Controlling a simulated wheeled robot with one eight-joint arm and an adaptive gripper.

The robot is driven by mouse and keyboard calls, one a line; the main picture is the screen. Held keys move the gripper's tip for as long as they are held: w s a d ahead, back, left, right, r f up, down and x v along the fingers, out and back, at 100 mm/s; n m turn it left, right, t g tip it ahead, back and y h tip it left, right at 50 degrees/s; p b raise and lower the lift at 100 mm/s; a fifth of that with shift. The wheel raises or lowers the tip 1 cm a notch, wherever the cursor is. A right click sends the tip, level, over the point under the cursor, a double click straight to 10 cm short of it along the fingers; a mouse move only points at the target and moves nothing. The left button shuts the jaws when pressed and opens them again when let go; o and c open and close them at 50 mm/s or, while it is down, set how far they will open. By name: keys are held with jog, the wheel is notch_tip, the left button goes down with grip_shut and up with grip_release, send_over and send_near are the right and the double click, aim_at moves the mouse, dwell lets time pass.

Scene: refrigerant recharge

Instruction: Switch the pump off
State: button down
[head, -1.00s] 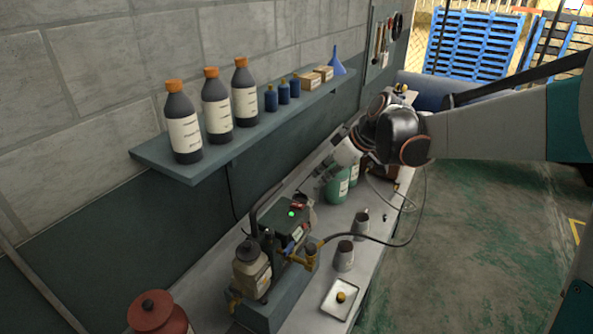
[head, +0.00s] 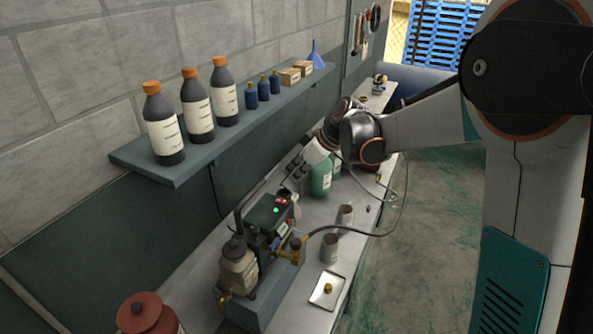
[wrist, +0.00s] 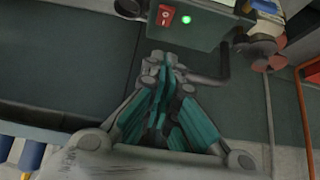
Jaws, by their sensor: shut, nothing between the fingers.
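The pump (head: 268,222) stands on the bench in the head view, a dark box with a lit green lamp and a carrying handle. In the wrist view the pump (wrist: 205,38) is at the top, with a red switch (wrist: 165,14) beside the green lamp (wrist: 186,20). The switch (head: 282,200) also shows small in the head view. My gripper (wrist: 160,62) is shut and empty, its tips just below the switch in the wrist view. In the head view my gripper (head: 290,185) is partly hidden and hangs just behind the pump. Which way the switch is set cannot be told.
The shelf (head: 190,165) with dark bottles overhangs the bench. A red canister (head: 140,315) stands at front left.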

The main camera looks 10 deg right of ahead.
send_over(276, 200)
jog(key=s+d, duration=0.1)
jog(key=d, duration=0.1)
notch_tip(276, 200, down, 6)
jog(key=shift+r, duration=0.25)
jog(key=shift+s+d+f, duration=0.1)
jog(key=shift+f, duration=0.5)
jog(key=shift+s+d+f, duration=0.1)
jog(key=shift+f, duration=1.05)
jog(key=shift+s+d, duration=0.1)
jog(key=b, duration=0.1)
jog(key=f+b, duration=0.1)
jog(key=shift+s+d+f+y+b, duration=0.15)
jog(key=shift+d+f+y+b, duration=0.1)
jog(key=shift+y+b, duration=0.15)
jog(key=shift+r+p, duration=0.4)
jog(key=shift+a, duration=0.1)
